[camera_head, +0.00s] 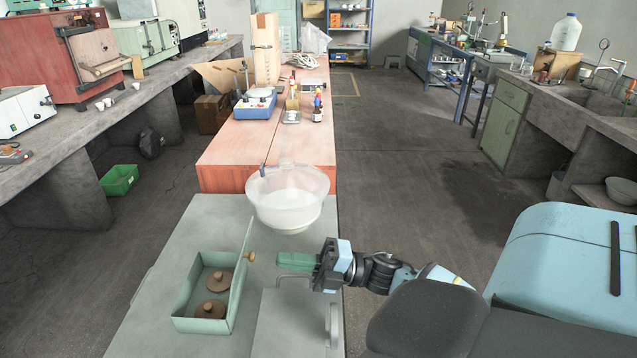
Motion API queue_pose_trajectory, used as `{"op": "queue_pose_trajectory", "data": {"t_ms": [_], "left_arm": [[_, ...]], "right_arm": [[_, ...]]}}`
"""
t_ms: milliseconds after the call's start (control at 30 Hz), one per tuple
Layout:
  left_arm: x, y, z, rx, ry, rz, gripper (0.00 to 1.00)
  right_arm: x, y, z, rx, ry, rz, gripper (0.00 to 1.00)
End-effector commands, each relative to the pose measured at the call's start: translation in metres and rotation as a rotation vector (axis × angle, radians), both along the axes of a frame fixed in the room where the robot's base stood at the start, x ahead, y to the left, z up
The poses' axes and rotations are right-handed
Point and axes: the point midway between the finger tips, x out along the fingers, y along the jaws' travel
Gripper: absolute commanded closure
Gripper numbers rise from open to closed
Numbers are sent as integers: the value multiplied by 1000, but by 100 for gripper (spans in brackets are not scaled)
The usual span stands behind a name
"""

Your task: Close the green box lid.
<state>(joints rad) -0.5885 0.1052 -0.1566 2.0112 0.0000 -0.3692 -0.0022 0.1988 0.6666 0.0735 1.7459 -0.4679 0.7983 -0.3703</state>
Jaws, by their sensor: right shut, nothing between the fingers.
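The green box (186,325) sits on the grey-green bench top. Its lid (241,275) stands open, roughly upright, along the box's right side. A small brass knob (250,256) sticks out from the lid's right face. Two brown round pieces with knobs (211,309) lie inside the box. My right gripper (280,261) reaches in from the right, with its green fingers shut and empty. Its fingertips are just right of the brass knob, seemingly a small gap apart from it. My left gripper is not in view.
A clear bowl (288,212) stands behind my right gripper on the bench (160,290). A grey flat-topped block (285,335) with a handle is in front, right of the box. The bench top left of the box is clear. An orange table (225,160) adjoins behind.

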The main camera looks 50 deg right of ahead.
Motion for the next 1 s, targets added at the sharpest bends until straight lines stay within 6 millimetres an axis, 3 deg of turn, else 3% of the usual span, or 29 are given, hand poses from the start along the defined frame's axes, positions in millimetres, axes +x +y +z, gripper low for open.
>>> {"op": "queue_pose_trajectory", "data": {"t_ms": [300,1000], "left_arm": [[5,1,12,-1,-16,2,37],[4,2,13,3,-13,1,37]], "right_arm": [[24,24,11,0,-1,-1,100],[29,28,15,0,0,0,100]]}}
